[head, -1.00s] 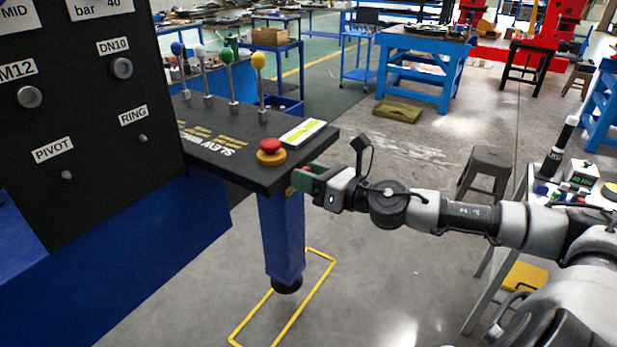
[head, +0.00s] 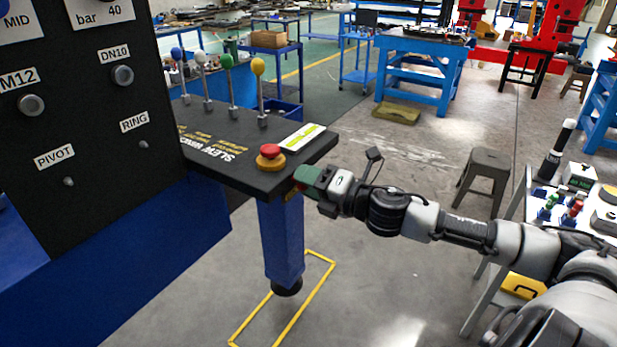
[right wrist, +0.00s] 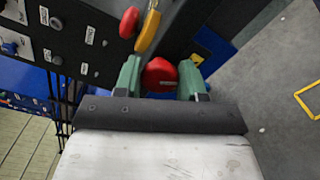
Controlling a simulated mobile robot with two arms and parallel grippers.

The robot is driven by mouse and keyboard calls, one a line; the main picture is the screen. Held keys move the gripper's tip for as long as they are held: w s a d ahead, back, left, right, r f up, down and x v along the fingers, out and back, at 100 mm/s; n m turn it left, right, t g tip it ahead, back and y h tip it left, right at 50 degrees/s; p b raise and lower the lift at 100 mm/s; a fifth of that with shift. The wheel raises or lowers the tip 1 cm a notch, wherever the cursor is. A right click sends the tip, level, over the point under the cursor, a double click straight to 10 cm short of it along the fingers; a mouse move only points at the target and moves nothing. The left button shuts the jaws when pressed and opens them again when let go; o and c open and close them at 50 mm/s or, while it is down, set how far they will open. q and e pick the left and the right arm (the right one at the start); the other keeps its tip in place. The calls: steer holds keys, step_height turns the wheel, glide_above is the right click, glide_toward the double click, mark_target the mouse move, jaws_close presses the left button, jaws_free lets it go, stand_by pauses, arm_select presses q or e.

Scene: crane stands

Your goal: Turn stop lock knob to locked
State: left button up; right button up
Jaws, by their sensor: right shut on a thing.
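The stop lock knob (right wrist: 160,76) is a red knob on the console's front side, seen in the right wrist view between my green fingertips. A short pale line shows on its lower part. My right gripper (right wrist: 160,64) is shut on it, one finger on each side. In the head view my right gripper (head: 304,180) is at the console's near corner and hides the knob. The red stop button (head: 270,151) on its yellow base sits on the console top, just above; it also shows in the right wrist view (right wrist: 129,22). My left gripper is not in view.
The black console (head: 240,172) carries several ball-topped levers and stands on a blue post (head: 283,240). A black labelled panel (head: 90,100) rises at the left. A grey stool (head: 484,170) and a side table are at the right.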

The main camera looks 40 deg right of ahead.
steer(key=m+p, duration=0.2)
steer(key=m, duration=0.2)
steer(key=shift+m, duration=0.4)
steer(key=shift+f, duration=0.1)
steer(key=o, duration=0.9)
steer(key=shift+s, duration=0.1)
steer(key=v, duration=1)
steer(key=shift+s+d, duration=0.15)
steer(key=shift+s, duration=0.15)
